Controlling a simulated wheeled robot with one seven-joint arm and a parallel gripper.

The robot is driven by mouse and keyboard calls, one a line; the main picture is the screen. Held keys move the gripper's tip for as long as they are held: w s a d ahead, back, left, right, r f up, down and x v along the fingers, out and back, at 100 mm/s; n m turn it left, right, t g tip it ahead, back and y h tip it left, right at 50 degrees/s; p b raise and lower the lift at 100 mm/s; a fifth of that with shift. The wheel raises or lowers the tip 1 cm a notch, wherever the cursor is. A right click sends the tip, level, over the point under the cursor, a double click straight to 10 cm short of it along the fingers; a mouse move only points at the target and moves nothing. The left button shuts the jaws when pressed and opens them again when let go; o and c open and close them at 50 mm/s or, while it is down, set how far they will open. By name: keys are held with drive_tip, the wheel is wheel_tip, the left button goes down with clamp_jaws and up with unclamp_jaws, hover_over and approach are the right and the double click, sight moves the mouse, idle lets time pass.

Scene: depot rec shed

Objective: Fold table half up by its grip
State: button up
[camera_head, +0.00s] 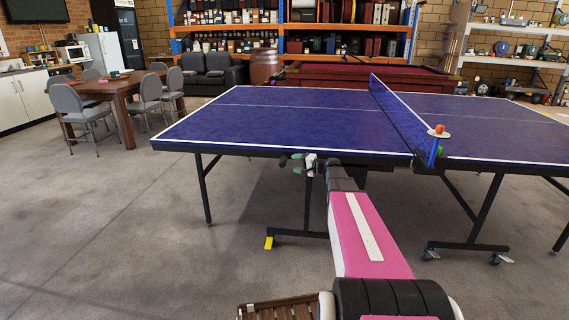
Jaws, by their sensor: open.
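The left half of the blue table-tennis table (270,115) lies flat and level, with white lines and a dark frame edge. Its near edge faces me. My gripper (291,164) is at the end of my pink arm, just under this near edge, pointing left. It is open. It looks small and partly dark against the shadow under the table. I cannot make out the grip clearly, nor whether the fingers touch it. The net (400,115) stands between this half and the right half (510,130), which is also flat.
A bat with an orange ball (438,131) sits by the net post. A wooden table (130,88) with grey chairs stands at the left. A red-topped table (360,76) is behind. The left floor is clear.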

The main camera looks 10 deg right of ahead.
sight(283, 162)
drive_tip(key=x, duration=0.8)
